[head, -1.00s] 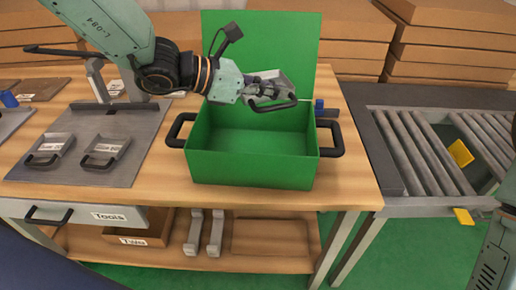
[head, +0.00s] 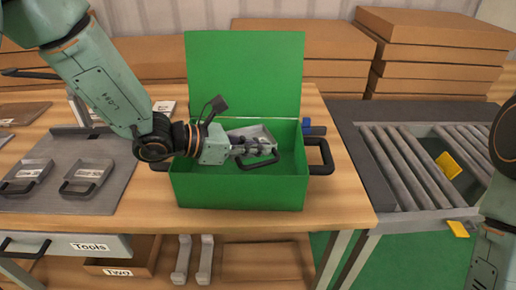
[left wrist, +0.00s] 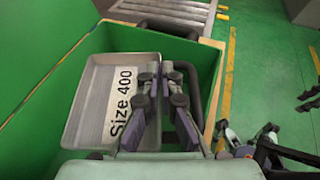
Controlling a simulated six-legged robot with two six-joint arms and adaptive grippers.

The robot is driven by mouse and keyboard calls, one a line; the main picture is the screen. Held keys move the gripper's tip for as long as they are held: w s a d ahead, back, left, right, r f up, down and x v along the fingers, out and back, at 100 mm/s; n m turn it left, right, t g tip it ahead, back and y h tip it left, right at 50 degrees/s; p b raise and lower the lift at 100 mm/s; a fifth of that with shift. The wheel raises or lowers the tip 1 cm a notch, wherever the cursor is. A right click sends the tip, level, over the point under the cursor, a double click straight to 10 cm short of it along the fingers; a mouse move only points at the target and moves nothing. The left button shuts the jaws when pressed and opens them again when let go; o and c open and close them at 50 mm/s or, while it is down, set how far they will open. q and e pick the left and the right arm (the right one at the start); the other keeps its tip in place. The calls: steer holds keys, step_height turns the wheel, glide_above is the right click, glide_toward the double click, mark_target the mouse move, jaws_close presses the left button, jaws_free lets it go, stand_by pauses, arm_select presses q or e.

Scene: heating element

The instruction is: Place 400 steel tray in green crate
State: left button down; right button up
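The green crate (head: 240,192) stands on the wooden table with its lid raised at the back. My left gripper (head: 262,150) reaches into the crate opening from the left. It is shut on the handle of a grey steel tray (head: 252,133), which is inside the crate walls. In the left wrist view the tray (left wrist: 95,110) is labelled "Size 400", and the gripper fingers (left wrist: 160,75) lie close together at its right side. Whether the tray touches the crate floor I cannot tell. My right gripper is not in view; only part of the right arm shows at the right edge.
Two labelled trays (head: 85,177) lie on a grey plate (head: 118,188) at the left. A roller conveyor (head: 405,165) with yellow pieces stands to the right. Stacked cardboard boxes (head: 430,60) are behind. The crate's black handles (head: 322,158) stick out at its sides.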

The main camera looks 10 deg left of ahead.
arm_select(q)
steer(key=shift+w+d+f, duration=0.2)
steer(key=shift+w+d, duration=0.05)
steer(key=shift+w, duration=0.1)
steer(key=shift+f, duration=0.15)
steer(key=c, duration=2.1)
jaws_free()
steer(key=shift+s+a+f+b, duration=0.1)
steer(key=shift+s+a+b, duration=0.1)
steer(key=shift+b, duration=0.1)
steer(key=shift+o, duration=1)
steer(key=o, duration=0.4)
steer(key=shift+w+d, duration=0.15)
steer(key=shift+d, duration=0.05)
steer(key=shift+a, duration=0.1)
